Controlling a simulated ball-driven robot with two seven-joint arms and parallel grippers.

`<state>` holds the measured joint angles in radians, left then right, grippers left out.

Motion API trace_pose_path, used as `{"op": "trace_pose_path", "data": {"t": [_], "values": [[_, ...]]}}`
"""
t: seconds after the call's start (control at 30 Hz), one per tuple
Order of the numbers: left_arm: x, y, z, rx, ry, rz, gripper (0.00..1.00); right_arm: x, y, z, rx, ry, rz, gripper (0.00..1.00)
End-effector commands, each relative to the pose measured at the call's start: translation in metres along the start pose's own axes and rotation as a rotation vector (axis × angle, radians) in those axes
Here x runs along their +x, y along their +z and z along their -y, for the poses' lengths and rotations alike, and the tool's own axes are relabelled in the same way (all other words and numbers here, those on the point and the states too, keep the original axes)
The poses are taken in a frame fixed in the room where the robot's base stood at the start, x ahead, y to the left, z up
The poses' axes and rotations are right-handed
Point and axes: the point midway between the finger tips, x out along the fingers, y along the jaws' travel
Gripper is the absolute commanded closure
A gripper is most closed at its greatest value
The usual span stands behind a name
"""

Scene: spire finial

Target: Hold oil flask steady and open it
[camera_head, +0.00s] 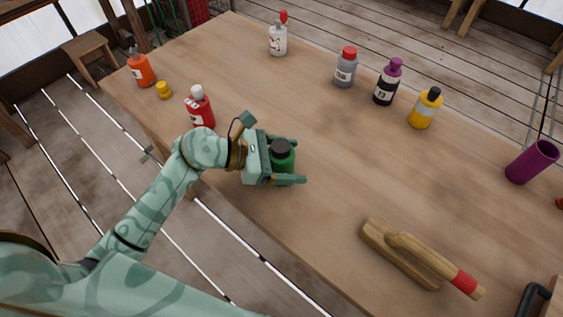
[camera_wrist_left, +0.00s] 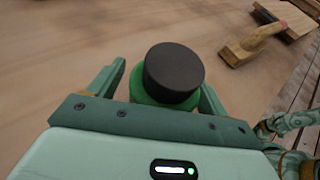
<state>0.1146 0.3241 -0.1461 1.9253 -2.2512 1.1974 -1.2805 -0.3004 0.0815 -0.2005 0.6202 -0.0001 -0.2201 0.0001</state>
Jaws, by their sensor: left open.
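A green flask (camera_head: 284,166) with a black cap (camera_head: 281,147) stands upright near the table's near edge, between the fingers of my left gripper (camera_head: 299,160). I take it for the oil flask. My left gripper is open around it, one finger on each side. In the left wrist view the black cap (camera_wrist_left: 174,73) and the green shoulder of the flask (camera_wrist_left: 140,92) show between the fingers. The cap is on the flask. The flask's lower part is partly hidden by the gripper, and I cannot tell whether the fingers touch it.
A red bottle (camera_head: 201,112) stands close behind my left wrist. An orange bottle (camera_head: 142,71) and a yellow cap-like piece (camera_head: 163,91) are at the far left. Several bottles line the far side. A wooden brush-like tool (camera_head: 405,256) lies right. The table's middle is clear.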

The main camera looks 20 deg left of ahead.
Motion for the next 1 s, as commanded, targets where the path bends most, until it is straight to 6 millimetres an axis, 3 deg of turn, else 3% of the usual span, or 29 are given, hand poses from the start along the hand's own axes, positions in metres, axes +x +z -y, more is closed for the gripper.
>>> {"op": "trace_pose_path", "data": {"t": [0.17, 0.37, 0.73, 0.93, 1.0], "values": [[0.000, 0.000, 0.000, 0.001, 0.000, -0.001, 0.23, 0.000, -0.001, 0.001, 0.000, -0.001, -0.001, 0.44], [0.000, 0.000, 0.000, 0.001, 0.000, 0.000, 0.74, 0.000, -0.001, 0.002, 0.001, -0.002, -0.001, 0.44], [-0.003, 0.006, 0.000, 0.003, 0.001, 0.001, 0.74, -0.003, -0.002, 0.002, 0.001, -0.001, -0.004, 0.44], [-0.015, 0.033, -0.001, 0.011, 0.003, 0.001, 0.74, -0.017, -0.007, 0.000, 0.002, 0.003, -0.016, 0.44], [-0.029, 0.041, 0.003, 0.008, 0.003, -0.001, 0.74, -0.022, -0.009, -0.001, 0.002, 0.004, -0.020, 0.44]]}}
